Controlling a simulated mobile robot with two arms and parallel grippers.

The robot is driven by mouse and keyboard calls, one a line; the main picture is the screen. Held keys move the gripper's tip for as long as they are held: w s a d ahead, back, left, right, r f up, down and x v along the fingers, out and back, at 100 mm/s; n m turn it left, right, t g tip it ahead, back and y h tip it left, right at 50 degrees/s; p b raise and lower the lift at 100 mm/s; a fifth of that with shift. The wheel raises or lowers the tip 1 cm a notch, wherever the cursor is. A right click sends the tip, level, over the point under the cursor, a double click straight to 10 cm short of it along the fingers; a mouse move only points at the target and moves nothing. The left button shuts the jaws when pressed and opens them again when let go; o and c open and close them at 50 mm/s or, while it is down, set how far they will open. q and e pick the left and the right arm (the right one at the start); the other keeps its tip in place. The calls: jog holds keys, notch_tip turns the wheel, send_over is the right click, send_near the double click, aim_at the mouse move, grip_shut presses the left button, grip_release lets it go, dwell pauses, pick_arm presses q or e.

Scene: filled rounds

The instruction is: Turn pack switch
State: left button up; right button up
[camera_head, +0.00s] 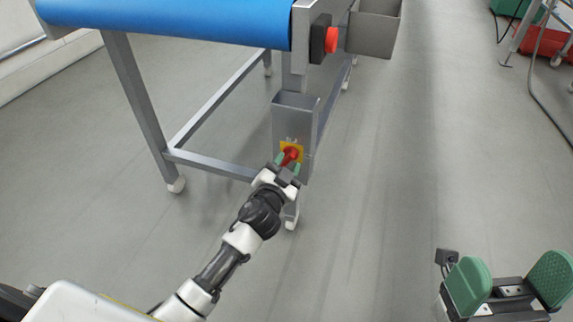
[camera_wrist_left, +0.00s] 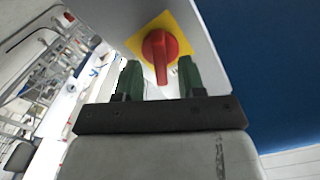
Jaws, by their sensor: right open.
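The pack switch is a red rotary knob (camera_head: 291,153) on a yellow plate (camera_head: 299,147), fixed to a grey metal box (camera_head: 294,115) on the conveyor's leg. In the left wrist view the red knob (camera_wrist_left: 160,52) sits on its yellow plate (camera_wrist_left: 181,29), its handle pointing down the picture toward my gripper. My left gripper (camera_head: 286,165) is at the knob, its green fingers (camera_wrist_left: 158,78) open on either side of the handle's lower end. A gap shows on both sides, so it does not grip the knob. My right gripper (camera_head: 508,285) is open and empty at the bottom right, over the floor.
The blue conveyor belt (camera_head: 180,18) stands above and left of the switch on grey legs with castors. A red push button (camera_head: 331,40) and a grey metal bin (camera_head: 374,30) are at its end. Bare floor (camera_head: 420,150) lies to the right; a red crate (camera_head: 545,40) is far right.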

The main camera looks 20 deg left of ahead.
pick_arm(q)
jog(key=shift+w, duration=0.35)
grip_shut()
jog(key=shift+m, duration=0.3)
jog(key=shift+m+p, duration=0.4)
jog(key=shift+m, duration=0.8)
jog(key=shift+f+m, duration=0.1)
jog(key=shift+m, duration=1.3)
